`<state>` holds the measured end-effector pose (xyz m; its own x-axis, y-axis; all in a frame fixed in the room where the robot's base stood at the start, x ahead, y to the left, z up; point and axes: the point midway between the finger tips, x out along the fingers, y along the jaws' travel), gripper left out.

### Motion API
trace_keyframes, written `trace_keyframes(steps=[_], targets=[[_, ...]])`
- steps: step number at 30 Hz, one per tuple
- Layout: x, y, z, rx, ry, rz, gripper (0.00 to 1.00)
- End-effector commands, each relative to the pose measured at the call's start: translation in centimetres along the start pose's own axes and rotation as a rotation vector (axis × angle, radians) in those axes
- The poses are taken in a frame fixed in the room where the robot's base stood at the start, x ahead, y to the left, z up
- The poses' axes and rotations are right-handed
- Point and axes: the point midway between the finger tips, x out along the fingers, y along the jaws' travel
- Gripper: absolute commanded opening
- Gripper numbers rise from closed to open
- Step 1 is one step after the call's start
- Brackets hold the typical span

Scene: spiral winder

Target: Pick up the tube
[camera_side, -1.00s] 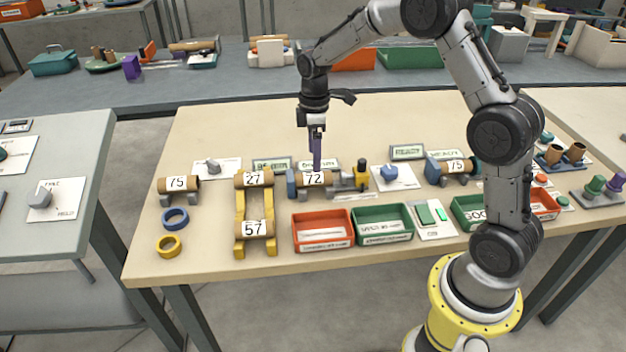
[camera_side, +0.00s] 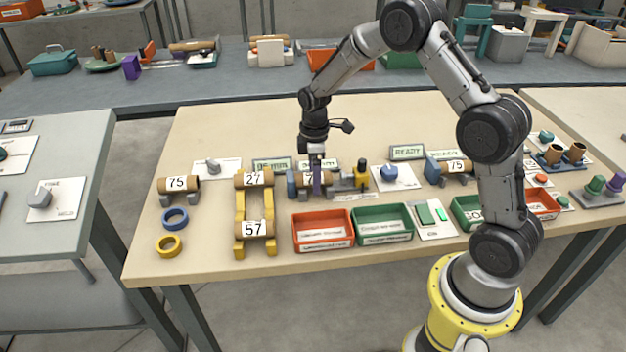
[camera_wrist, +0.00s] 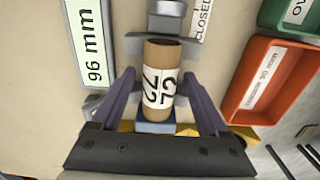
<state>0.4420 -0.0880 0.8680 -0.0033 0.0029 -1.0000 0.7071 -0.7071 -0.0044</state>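A brown cardboard tube (camera_side: 307,179) with a white label reading 72 lies level in a winder, between a blue end piece (camera_side: 291,183) and a grey one. In the wrist view the tube (camera_wrist: 162,60) lies lengthwise between the two purple fingers of my gripper (camera_wrist: 160,88). The fingers are apart, with a visible gap on each side of the tube, so my gripper is open. In the side view my gripper (camera_side: 316,184) is down at the tube, with one purple finger crossing in front of its label.
A yellow rack (camera_side: 241,214) with tubes 27 and 57 stands to the left. A red bin (camera_side: 323,245) and a green bin (camera_side: 383,237) stand in front. A blue knob (camera_side: 389,173) is to the right. A 96 mm sign (camera_wrist: 88,45) shows nearby.

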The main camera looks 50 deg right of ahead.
Motion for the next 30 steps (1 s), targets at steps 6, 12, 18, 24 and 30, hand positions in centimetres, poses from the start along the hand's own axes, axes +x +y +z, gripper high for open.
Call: trace_keyframes(steps=[6,12,18,24,30], targets=[[-0.1,0.0,0.0,0.0,0.0,0.0,0.36],[-0.1,0.0,0.0,0.0,0.0,0.0,0.0],[-0.1,0.0,0.0,0.0,0.001,0.001,0.0],[-1.7,0.1,-0.1,0.0,0.003,0.005,0.0],[-5.5,0.1,-0.1,0.0,0.005,0.007,0.0]])
